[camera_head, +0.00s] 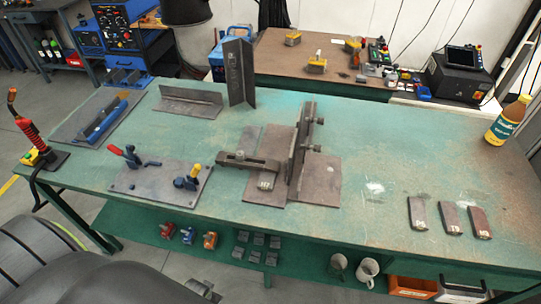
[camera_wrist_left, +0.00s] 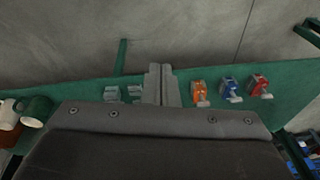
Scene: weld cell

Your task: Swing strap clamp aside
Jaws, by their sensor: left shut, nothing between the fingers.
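The strap clamp (camera_head: 248,161) is a dark slotted bar lying roughly level on the fixture in the middle of the green bench. Its right end reaches toward an upright dark plate (camera_head: 299,150); whether they touch I cannot tell. My right gripper is not in view.
A plate with red-handled and yellow-handled toggle clamps (camera_head: 160,182) lies left of the fixture. Angle pieces (camera_head: 188,100) stand behind. Several small plates (camera_head: 449,217) and a yellow bottle (camera_head: 508,120) are at right. The lower shelf (camera_wrist_left: 185,78) holds coloured clamps (camera_wrist_left: 229,88) and mugs.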

